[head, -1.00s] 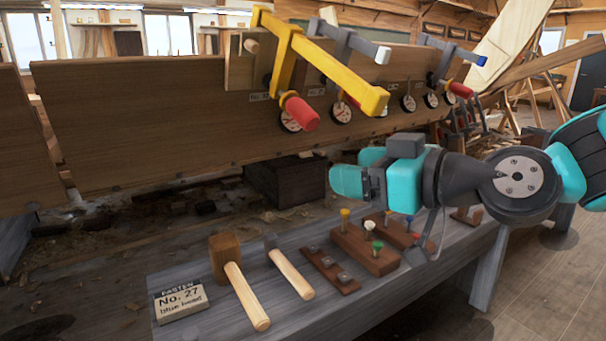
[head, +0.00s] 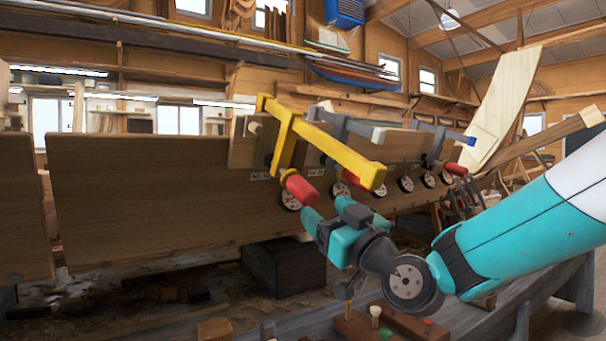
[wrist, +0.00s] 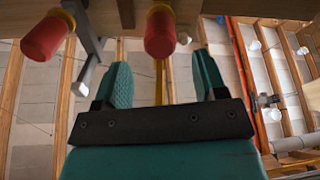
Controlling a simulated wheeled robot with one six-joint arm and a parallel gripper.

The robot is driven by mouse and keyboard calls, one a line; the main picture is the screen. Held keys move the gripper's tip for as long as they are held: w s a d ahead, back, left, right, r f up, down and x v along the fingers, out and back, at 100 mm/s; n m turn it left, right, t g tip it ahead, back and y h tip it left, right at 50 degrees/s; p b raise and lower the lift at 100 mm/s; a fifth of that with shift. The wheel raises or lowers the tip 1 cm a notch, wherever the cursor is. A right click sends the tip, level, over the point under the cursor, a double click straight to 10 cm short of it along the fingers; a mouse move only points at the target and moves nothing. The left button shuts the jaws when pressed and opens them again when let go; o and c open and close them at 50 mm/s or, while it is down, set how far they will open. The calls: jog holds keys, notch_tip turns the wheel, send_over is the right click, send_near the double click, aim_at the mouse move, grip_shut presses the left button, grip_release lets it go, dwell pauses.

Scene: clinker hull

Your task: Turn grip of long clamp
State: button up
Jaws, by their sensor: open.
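A yellow clamp (head: 335,155), the longest-looking one, sits over the plank's top edge with its bar reaching outward. Its red grip (head: 300,187) hangs below the bar in front of the plank. The same red grip shows in the wrist view (wrist: 160,35), ahead of and between my fingertips. My gripper (head: 314,220) is open and empty, just below the red grip. I see no contact. In the wrist view my gripper (wrist: 163,72) has both teal fingers spread, with the yellow bar showing beyond them.
A grey clamp (head: 342,127) and a blue-tipped clamp (head: 438,135) stand further along the plank (head: 150,200). Another red grip (wrist: 45,38) is at left in the wrist view. Round dials (head: 405,184) line the plank. A bench with pegs in a block (head: 355,328) lies below.

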aim_at(304, 193)
jog(key=p+x, duration=0.1)
jog(key=x, duration=0.6)
jog(key=shift+w+a+r+p, duration=0.1)
jog(key=shift+w+a+p, duration=0.1)
jog(key=shift+w+p, duration=0.1)
jog(key=shift+s, duration=0.1)
jog(key=c, duration=0.9)
